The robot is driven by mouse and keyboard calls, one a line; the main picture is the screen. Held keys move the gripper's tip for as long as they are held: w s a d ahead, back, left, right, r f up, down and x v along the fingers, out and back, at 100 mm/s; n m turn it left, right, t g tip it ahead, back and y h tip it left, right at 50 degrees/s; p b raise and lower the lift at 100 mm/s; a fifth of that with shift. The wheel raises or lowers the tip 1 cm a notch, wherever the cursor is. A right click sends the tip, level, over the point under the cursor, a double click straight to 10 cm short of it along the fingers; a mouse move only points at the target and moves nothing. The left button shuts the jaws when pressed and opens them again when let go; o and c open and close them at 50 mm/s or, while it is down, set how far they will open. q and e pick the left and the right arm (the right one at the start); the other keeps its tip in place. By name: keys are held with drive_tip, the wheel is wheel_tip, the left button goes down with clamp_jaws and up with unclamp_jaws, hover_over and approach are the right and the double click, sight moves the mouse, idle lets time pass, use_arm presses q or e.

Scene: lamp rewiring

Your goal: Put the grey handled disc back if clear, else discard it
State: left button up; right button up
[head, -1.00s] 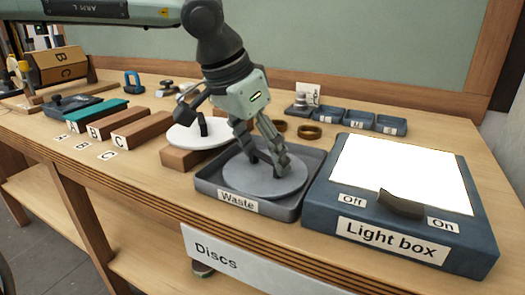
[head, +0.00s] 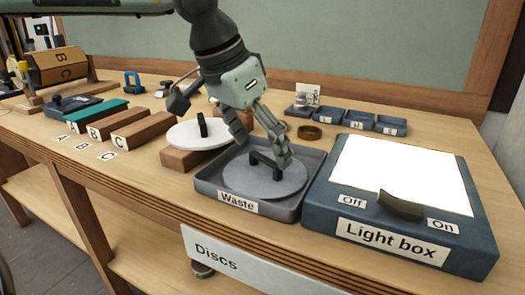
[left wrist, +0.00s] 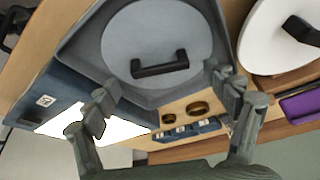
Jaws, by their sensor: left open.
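The grey handled disc (head: 265,181) lies flat in the grey Waste tray (head: 203,185), with its black handle (head: 266,164) up. In the left wrist view the disc (left wrist: 150,30) also lies within the tray walls, its handle (left wrist: 160,66) clear of both fingers. My left gripper (head: 262,147) is open and empty just above the handle, its fingers spread apart. The light box (head: 455,245) stands right of the tray, with a bright white panel (head: 400,172). My right gripper is not in view.
A white disc (head: 196,135) with a black handle rests on a brown block (head: 185,160) left of the tray. Blocks marked B and C (head: 142,130) and a teal block (head: 96,113) stand further left. Several small blue trays (head: 360,119) and a brown ring (head: 310,132) lie behind.

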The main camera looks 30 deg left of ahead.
use_arm(q)
drive_tip(key=v, duration=1)
idle(1.8)
